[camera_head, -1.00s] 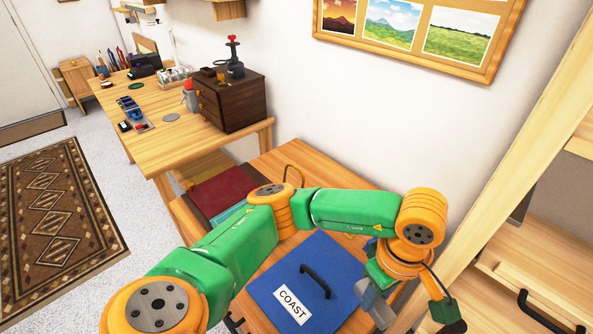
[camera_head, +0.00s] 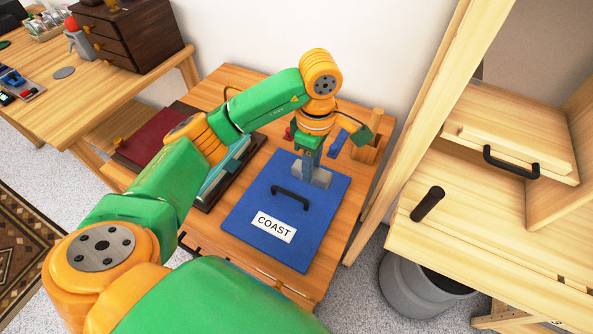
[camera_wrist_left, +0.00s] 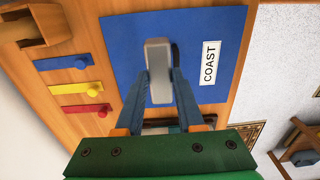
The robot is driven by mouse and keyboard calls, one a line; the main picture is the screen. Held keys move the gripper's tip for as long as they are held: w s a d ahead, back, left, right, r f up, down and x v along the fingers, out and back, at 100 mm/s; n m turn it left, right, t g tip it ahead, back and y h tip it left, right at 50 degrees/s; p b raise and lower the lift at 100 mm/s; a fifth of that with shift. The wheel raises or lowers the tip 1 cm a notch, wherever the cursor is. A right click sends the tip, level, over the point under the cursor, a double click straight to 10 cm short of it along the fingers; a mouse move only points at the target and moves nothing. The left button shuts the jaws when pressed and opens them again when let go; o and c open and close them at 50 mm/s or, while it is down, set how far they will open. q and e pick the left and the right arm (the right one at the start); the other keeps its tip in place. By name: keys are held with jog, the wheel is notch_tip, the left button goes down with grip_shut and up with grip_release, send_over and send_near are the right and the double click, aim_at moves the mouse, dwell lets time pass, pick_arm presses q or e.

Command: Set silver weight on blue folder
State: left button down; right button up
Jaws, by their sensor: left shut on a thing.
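The blue folder (camera_head: 250,215) lies flat on the wooden desk, with a dark handle and a white label reading COAST. It also shows in the left wrist view (camera_wrist_left: 120,40). My left gripper (camera_head: 311,168) is shut on the silver weight (camera_head: 320,178), a grey block, over the folder's far edge beyond the handle. In the left wrist view the weight (camera_wrist_left: 158,62) is between the two fingers and covers part of the folder and handle. I cannot tell whether the weight touches the folder. My right gripper is not in view.
A dark red folder (camera_head: 152,140) and a teal item (camera_head: 222,170) lie left of the blue folder. Red, yellow and blue knobbed strips (camera_wrist_left: 80,88) and a wooden holder (camera_head: 362,150) are at the back. A wooden shelf unit (camera_head: 480,225) stands to the right.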

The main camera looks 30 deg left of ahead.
aim_at(299, 168)
pick_arm(q)
jog(key=a+f, duration=0.1)
jog(key=w+a+f, duration=0.1)
jog(key=f, duration=0.1)
jog(key=a+f, duration=0.1)
jog(key=f, duration=0.1)
jog(key=shift+w+a, duration=0.15)
jog(key=shift+a, duration=0.2)
jog(key=f, duration=0.3)
jog(key=shift+a+p, duration=0.2)
jog(key=shift+p, duration=0.15)
jog(key=shift+f, duration=0.25)
jog(key=shift+w+f, duration=0.1)
jog(key=shift+f, duration=0.05)
jog(key=c, duration=0.8)
grip_release()
jog(key=shift+c, duration=0.2)
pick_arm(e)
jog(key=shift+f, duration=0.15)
